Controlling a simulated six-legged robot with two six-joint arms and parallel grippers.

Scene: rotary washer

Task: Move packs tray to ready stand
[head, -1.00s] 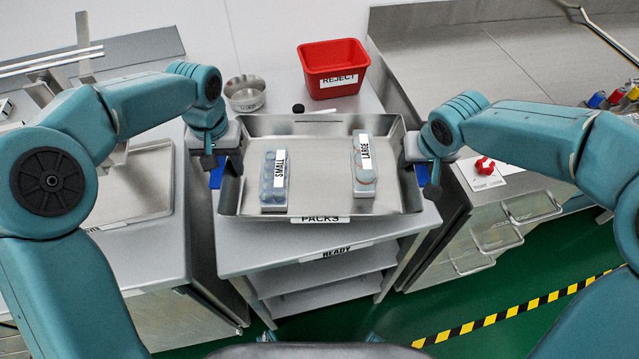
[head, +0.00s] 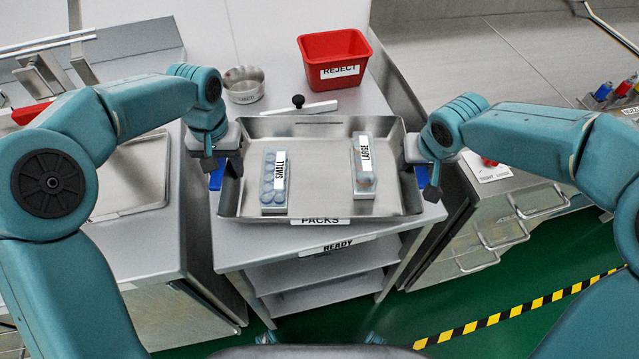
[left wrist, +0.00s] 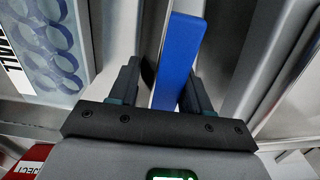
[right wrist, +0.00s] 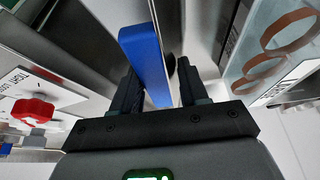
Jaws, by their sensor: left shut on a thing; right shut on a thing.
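The packs tray (head: 318,180) is a shallow metal tray labelled PACKS, roughly level in the head view. It holds a pack labelled SMALL (head: 274,183) at left and a pack labelled LARGE (head: 363,167) at right. My left gripper (head: 216,172) is shut on the tray's left blue handle (left wrist: 178,60). My right gripper (head: 428,178) is shut on its right blue handle (right wrist: 146,60). The ready stand (head: 337,247), labelled READY with open shelves below, lies beneath the tray. I cannot tell whether the tray touches its top.
A red REJECT bin (head: 334,60), a metal bowl (head: 243,84) and a black-knobbed bar (head: 300,105) stand behind the tray. Metal counters flank the stand. An empty tray (head: 130,175) lies on the left counter. Green floor with a striped line (head: 520,308) is in front.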

